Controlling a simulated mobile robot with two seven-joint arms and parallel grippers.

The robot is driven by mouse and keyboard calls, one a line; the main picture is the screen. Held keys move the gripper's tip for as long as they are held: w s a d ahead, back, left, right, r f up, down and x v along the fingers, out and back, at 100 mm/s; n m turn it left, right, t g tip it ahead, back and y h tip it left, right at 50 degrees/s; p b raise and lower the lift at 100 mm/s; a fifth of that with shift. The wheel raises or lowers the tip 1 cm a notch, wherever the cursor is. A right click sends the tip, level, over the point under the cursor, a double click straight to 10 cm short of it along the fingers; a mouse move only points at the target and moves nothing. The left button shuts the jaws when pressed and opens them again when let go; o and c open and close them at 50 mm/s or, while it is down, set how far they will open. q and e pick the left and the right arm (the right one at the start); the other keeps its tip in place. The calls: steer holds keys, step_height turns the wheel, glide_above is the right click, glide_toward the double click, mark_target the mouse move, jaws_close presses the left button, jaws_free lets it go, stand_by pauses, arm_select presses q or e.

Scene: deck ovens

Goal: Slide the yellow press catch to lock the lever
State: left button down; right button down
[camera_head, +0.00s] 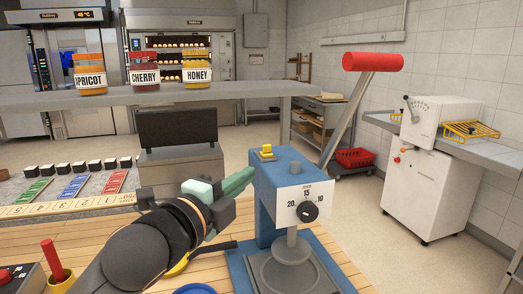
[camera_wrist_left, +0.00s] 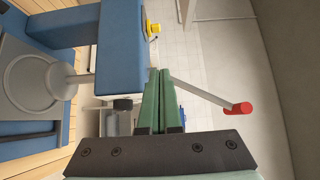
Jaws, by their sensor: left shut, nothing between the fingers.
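The blue press (camera_head: 270,200) stands on the wooden table, with a dial marked 10, 15 and 20 on its front. The yellow press catch (camera_head: 266,153) sits on top of the press; it also shows in the left wrist view (camera_wrist_left: 153,29). The lever (camera_head: 346,115) rises from the press's right side, tilted up to the right, with a red grip (camera_head: 373,62). The red grip also shows in the left wrist view (camera_wrist_left: 238,108). My left gripper (camera_head: 250,174) is shut and empty, its green fingers just left of the press head and below the catch. My right gripper is not in view.
A shelf (camera_head: 230,92) with apricot, cherry and honey jars spans the back left. A black-handled tool (camera_head: 208,250) lies on the table (camera_head: 215,270) left of the press. A red-handled object (camera_head: 53,262) stands at front left. A white machine (camera_head: 428,165) stands at the right.

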mark_target(264, 166)
arm_select(q)
steer(key=shift+s, duration=0.1)
steer(key=p+x, duration=0.1)
steer(key=x, duration=0.9)
steer(key=shift+w+a+p, duration=0.15)
steer(key=shift+w, duration=0.45)
steer(key=shift+w+a+p, duration=0.15)
steer(key=shift+w+a, duration=0.05)
steer(key=shift+w, duration=0.4)
steer(key=shift+w+a, duration=0.3)
steer(key=shift+w, duration=0.45)
